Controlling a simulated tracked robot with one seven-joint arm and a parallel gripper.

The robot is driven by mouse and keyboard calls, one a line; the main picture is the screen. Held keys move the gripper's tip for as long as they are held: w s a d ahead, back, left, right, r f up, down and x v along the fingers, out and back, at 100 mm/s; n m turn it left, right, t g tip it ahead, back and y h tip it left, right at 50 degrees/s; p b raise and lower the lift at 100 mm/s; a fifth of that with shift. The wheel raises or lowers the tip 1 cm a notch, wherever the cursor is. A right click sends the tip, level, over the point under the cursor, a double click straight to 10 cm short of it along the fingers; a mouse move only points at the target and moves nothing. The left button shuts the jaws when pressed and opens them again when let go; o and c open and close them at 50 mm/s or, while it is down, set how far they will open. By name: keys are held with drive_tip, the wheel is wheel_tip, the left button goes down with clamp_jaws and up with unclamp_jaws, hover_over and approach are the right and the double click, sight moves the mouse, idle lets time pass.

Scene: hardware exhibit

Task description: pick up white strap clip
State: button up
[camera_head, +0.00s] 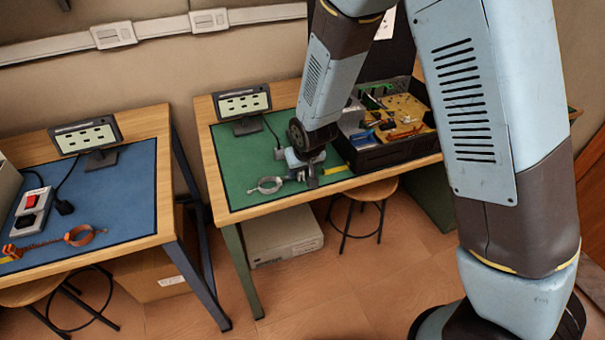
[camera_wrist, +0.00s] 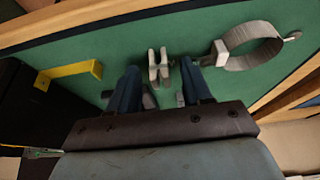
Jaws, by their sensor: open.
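My gripper (camera_wrist: 160,78) is open in the wrist view, its two blue fingers apart over the green mat. A small whitish clip with two upright prongs, which looks like the white strap clip (camera_wrist: 158,65), stands on the mat between the fingertips. A gap shows on both sides of it, and I cannot tell whether its lower part is touched. In the head view my gripper (camera_head: 304,170) is low over the front of the green-topped table; the clip there is not clearly told apart from the gripper.
A grey ring clamp (camera_wrist: 252,48) lies close to the right finger; it also shows in the head view (camera_head: 267,186). A yellow bracket (camera_wrist: 70,73) lies to the left. A small display (camera_head: 242,103) stands behind.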

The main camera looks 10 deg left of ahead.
drive_tip(key=shift+c, duration=0.4)
drive_tip(key=c, duration=0.7)
drive_tip(key=shift+r, duration=0.1)
drive_tip(key=shift+c, duration=0.2)
